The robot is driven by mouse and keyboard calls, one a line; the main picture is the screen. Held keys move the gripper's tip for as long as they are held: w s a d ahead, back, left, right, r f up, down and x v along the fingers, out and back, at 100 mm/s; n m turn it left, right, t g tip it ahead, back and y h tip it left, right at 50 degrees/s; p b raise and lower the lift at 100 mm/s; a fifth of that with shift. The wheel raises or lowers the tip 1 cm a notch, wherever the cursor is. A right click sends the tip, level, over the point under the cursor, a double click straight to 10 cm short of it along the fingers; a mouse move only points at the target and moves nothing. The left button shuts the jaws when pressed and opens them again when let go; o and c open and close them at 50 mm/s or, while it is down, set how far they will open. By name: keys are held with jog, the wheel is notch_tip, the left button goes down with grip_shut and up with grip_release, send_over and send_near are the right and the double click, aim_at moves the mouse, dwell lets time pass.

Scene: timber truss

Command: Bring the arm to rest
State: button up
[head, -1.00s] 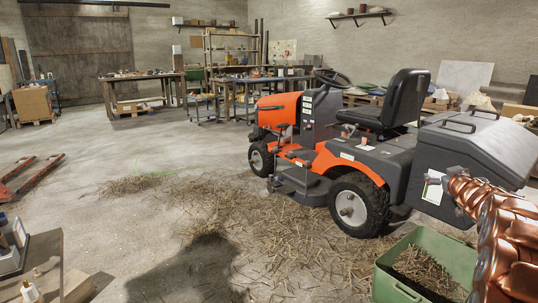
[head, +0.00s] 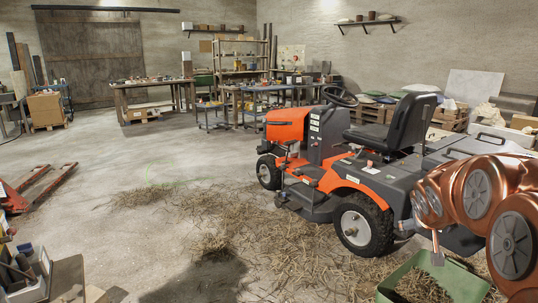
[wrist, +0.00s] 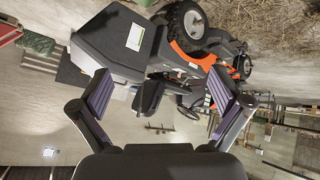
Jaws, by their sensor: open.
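My gripper (wrist: 160,115) is open in the wrist view, its two ridged fingers spread wide with nothing between them. The wrist picture is turned over, with the floor at the top. Behind the fingers is an orange and black ride-on mower (wrist: 185,50), apart from them as far as I can tell. In the head view my copper-coloured arm is folded at the right edge, in front of the rear of the mower (head: 288,127). The gripper itself does not show clearly there.
A green crate (head: 457,282) of straw stands at the bottom right, close under my arm. Loose straw (head: 290,240) covers the floor beside the mower. A red pallet jack (head: 40,185) is at the left. Workbenches (head: 150,85) line the back. The left-middle floor is clear.

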jog(key=s+a+r+n+g+y+p, duration=0.1)
jog(key=s+a+g+p, duration=0.2)
jog(key=s+a, duration=0.4)
jog(key=s+a+r+g+y+p, duration=0.1)
jog(key=s+a, duration=0.6)
jog(key=s, duration=1.1)
jog(key=s+a+r+n+g+y+p, duration=0.1)
jog(key=s+a+g+p, duration=0.4)
jog(key=s, duration=0.8)
jog(key=a+y+p, duration=0.1)
jog(key=a+p, duration=0.1)
jog(key=a, duration=0.1)
jog(key=shift+s+n+y+p, duration=0.3)
jog(key=shift+y, duration=0.1)
